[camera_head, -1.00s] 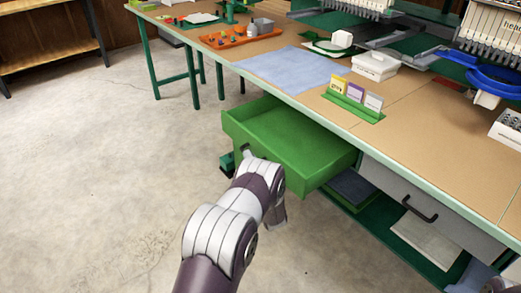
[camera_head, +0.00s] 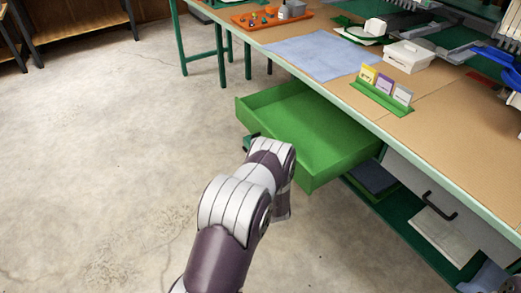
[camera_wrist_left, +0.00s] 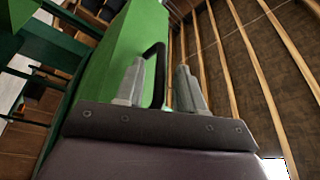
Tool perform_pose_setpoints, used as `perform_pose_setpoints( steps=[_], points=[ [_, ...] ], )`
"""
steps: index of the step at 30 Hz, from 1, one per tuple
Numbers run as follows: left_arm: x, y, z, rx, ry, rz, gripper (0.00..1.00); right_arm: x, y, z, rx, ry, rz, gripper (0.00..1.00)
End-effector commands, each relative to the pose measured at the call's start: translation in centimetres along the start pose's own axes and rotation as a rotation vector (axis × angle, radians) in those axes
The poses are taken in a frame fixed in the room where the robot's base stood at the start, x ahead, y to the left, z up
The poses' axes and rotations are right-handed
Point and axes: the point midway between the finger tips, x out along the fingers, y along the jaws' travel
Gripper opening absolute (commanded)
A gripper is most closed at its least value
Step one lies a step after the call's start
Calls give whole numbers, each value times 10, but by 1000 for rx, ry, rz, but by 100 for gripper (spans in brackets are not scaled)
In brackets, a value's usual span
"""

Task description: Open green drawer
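The green drawer (camera_head: 312,132) stands well out from under the workbench, and its empty inside shows. My left arm reaches to the outer side of its front panel, and in the head view the arm hides the left gripper and the handle. In the left wrist view the black handle (camera_wrist_left: 159,78) stands out from the green front (camera_wrist_left: 118,62). The two fingers of my left gripper (camera_wrist_left: 160,90) are apart, one on each side of the handle, with a gap visible around it. My right gripper is not in view.
The workbench (camera_head: 440,130) carries a blue cloth (camera_head: 322,57), a green card holder (camera_head: 380,97) and a white box (camera_head: 408,56). A grey drawer with a black handle (camera_head: 440,206) is shut at the right. The concrete floor (camera_head: 110,150) at left is clear.

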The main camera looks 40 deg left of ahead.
Motion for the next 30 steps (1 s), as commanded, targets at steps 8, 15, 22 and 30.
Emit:
perform_pose_setpoints(
  steps=[8, 15, 22, 30],
  points=[
    [-10, 0, -1, 2, 0, 5, 38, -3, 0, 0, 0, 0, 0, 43],
    [-72, 0, -2, 3, 3, 7, 38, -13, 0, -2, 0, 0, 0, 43],
    [-118, 0, 0, 1, 2, 4, 38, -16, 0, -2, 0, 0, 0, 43],
    [-127, 0, 1, 1, -1, 1, 38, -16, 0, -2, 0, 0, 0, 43]
  ],
)
